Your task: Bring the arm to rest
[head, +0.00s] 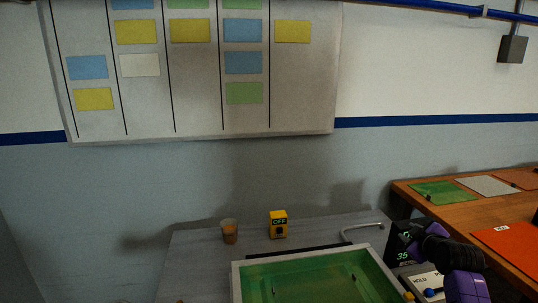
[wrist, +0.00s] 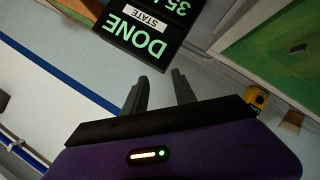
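My gripper (wrist: 159,76) shows in the wrist view with its two dark fingers apart and nothing between them. In the head view my purple and black arm is at the lower right, in front of a black display box (head: 397,240); the fingertips are hard to make out there. The display reads 35 in the head view, and in the wrist view the display (wrist: 140,35) reads DONE, upside down, over the label STATE. The resin bath (head: 237,283), a pale-rimmed tray with a green inside holding small dark pieces, is left of my arm.
A control panel (head: 421,281) marked HOLD, with a blue button, sits under my arm. A yellow box (head: 278,224) reading OFF and an amber cup (head: 230,231) stand behind the bath. A wooden table (head: 459,217) with coloured mats is at right. A board (head: 200,100) hangs on the wall.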

